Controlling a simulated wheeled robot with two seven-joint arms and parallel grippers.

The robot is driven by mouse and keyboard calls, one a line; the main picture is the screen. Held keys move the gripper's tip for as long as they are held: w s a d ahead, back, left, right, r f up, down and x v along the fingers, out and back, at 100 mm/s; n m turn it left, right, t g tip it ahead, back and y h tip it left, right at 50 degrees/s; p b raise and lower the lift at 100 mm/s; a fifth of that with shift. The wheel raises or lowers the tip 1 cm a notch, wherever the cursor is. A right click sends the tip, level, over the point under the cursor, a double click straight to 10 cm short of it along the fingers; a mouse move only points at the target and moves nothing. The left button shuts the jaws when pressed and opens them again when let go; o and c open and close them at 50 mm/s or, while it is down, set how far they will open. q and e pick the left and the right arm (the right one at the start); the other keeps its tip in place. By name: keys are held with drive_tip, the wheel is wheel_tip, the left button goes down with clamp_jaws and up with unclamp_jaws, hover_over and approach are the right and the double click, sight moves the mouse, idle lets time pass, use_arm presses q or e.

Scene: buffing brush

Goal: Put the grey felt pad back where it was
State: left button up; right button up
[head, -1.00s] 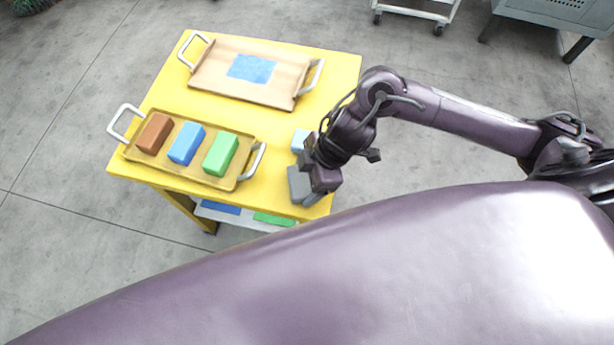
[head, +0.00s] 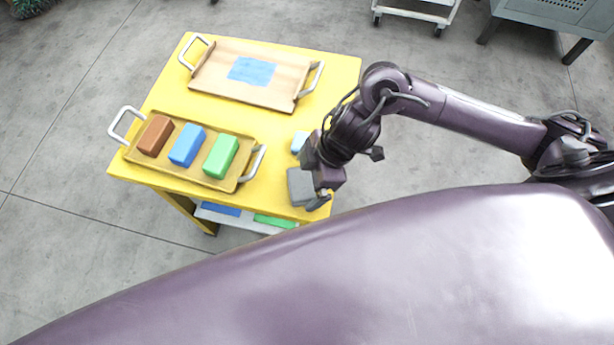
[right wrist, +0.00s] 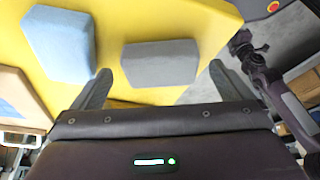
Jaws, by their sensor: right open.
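The grey felt pad (head: 300,187) is a grey block at the front right corner of the yellow table. It also shows in the right wrist view (right wrist: 160,63), just ahead of and between the spread fingers, with gaps on both sides. My right gripper (head: 320,198) is open beside the pad at the table's right edge; its two fingers also show in the right wrist view (right wrist: 159,72). A light blue block (head: 299,142) lies on the table behind the pad, partly hidden by my arm in the head view. My left gripper is not in view.
A tray (head: 247,177) with brown, blue and green blocks stands at the table's front left. A wooden board with handles (head: 212,82) and a blue patch (head: 251,70) lies at the back. Blue and green pieces show on the lower shelf (head: 245,221).

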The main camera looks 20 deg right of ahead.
drive_tip(key=w+p+v, duration=0.1)
drive_tip(key=v, duration=0.9)
drive_tip(key=shift+s+r+p, duration=0.35)
drive_tip(key=shift+s, duration=0.15)
drive_tip(key=shift+d, duration=0.1)
